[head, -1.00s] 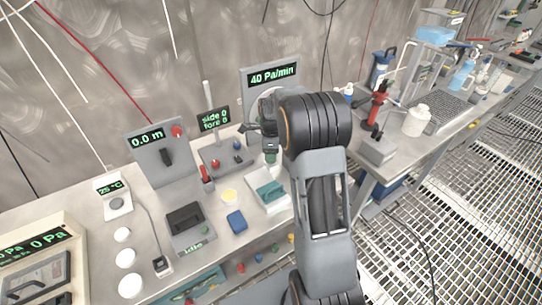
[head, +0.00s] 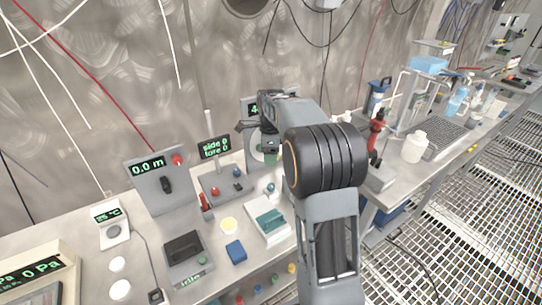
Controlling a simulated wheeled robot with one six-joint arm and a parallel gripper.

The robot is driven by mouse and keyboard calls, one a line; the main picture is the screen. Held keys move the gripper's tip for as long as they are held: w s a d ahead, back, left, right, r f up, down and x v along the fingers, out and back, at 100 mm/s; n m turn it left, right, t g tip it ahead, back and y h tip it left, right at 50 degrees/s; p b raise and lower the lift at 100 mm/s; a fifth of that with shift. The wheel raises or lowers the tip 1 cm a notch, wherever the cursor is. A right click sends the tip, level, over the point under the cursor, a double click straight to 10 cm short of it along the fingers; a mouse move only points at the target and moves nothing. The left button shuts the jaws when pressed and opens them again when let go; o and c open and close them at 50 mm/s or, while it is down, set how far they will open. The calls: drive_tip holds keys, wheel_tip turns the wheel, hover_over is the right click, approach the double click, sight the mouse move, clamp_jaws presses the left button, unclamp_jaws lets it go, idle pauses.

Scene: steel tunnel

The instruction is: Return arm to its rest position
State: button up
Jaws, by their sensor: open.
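My arm reaches up from the bottom right over the bench, with its dark ribbed joint at the centre. My gripper (head: 254,138) sticks out to the left of the wrist, in front of the grey panel (head: 250,106) with a green readout. Its dark fingers are apart and I see nothing between them. It appears to be above the bench and apart from the things on it. The arm hides most of the panel's readout and part of the bench behind it.
The bench (head: 150,240) holds a 0.0 m panel (head: 160,185), a small side/fore display (head: 214,147), a blue block (head: 236,251) and a white tray with a teal block (head: 268,222). A second bench with a white bottle (head: 415,147) stands right. Grated floor (head: 465,220) lies beyond.

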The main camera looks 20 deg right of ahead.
idle(0.3)
drive_tip(key=s+a+r+n+t+p, duration=0.1)
drive_tip(key=s+a+n, duration=0.4)
drive_tip(key=s+n, duration=0.6)
drive_tip(key=s+a+n+t+p, duration=0.1)
drive_tip(key=s+a+n+t, duration=0.1)
drive_tip(key=s+a+n, duration=0.4)
drive_tip(key=shift+s+r+n+t, duration=0.35)
drive_tip(key=shift+s+n, duration=2.2)
drive_tip(key=shift+n, duration=0.75)
drive_tip(key=shift+a, duration=0.1)
